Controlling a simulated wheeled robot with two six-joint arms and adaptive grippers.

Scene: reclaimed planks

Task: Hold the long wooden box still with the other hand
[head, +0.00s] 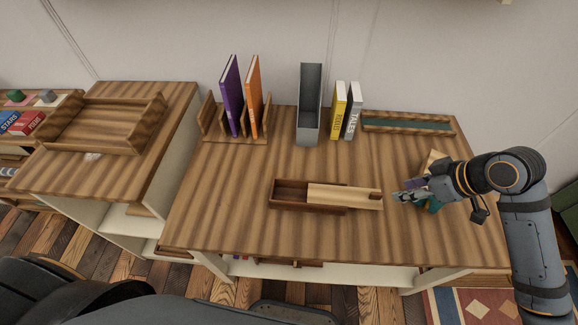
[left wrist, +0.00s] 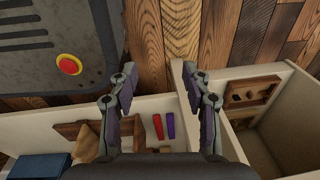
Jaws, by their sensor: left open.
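The long wooden box (head: 290,206) lies on the middle desk in the head view. Its pale lid (head: 345,197) is slid partly out to the right, leaving the dark left end of the inside uncovered. My right gripper (head: 405,192) is just right of the lid's end, low over the desk. I cannot tell if its fingers are apart or closed, or if they touch anything. My left gripper (left wrist: 161,82) is open and empty in the left wrist view, above the floor and a white shelf unit, away from the box. The head view does not show its fingers.
A teal object (head: 433,206) and a wooden piece (head: 434,160) are partly hidden by my right gripper. A book rack (head: 235,138), a grey file holder (head: 309,105), yellow book (head: 339,110) and a green-lined tray (head: 408,124) stand behind. Desk left of the box is clear.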

